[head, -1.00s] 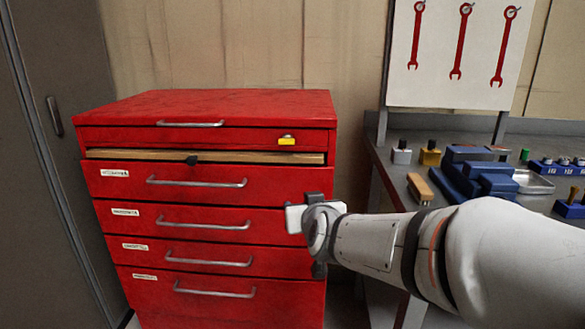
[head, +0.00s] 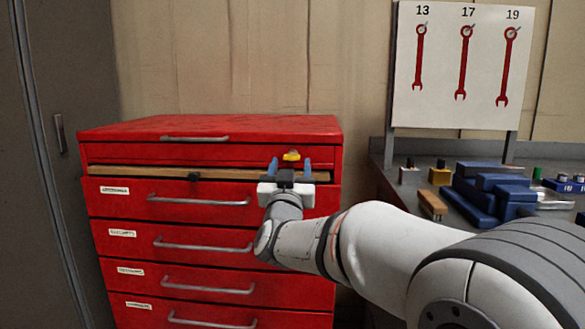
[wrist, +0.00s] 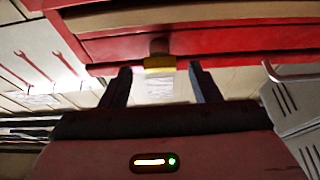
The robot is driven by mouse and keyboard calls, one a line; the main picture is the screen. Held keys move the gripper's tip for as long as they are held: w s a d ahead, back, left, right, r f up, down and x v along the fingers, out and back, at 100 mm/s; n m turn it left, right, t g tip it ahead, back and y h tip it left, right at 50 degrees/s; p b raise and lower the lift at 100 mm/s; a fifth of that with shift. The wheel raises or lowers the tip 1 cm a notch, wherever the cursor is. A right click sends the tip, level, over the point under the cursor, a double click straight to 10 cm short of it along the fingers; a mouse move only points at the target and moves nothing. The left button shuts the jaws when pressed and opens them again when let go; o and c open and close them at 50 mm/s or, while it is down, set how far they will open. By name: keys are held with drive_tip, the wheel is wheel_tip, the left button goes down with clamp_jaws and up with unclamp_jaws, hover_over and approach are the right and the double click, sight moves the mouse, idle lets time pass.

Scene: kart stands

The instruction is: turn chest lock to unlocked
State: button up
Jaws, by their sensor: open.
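The red tool chest (head: 215,222) stands against the wall in the head view. Its lock is a small yellow piece (head: 291,156) at the upper right of the top front; in the head view it looks level. In the wrist view the yellow lock (wrist: 159,64) shows beyond and between my fingertips, on a round stub. My gripper (head: 290,167) is open, with its two blue fingers pointing at the chest just below the lock in the head view. The gripper (wrist: 162,80) is empty, and I cannot tell whether it touches the lock.
A tan strip (head: 140,172) with a black knob (head: 194,177) runs below the chest's top section. Drawer handles (head: 198,200) stick out in front. A workbench (head: 455,229) with blue blocks is at right, a grey cabinet (head: 62,200) at left.

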drive_tip(key=shift+x, duration=0.85)
drive_tip(key=shift+c, duration=0.4)
drive_tip(key=c, duration=0.9)
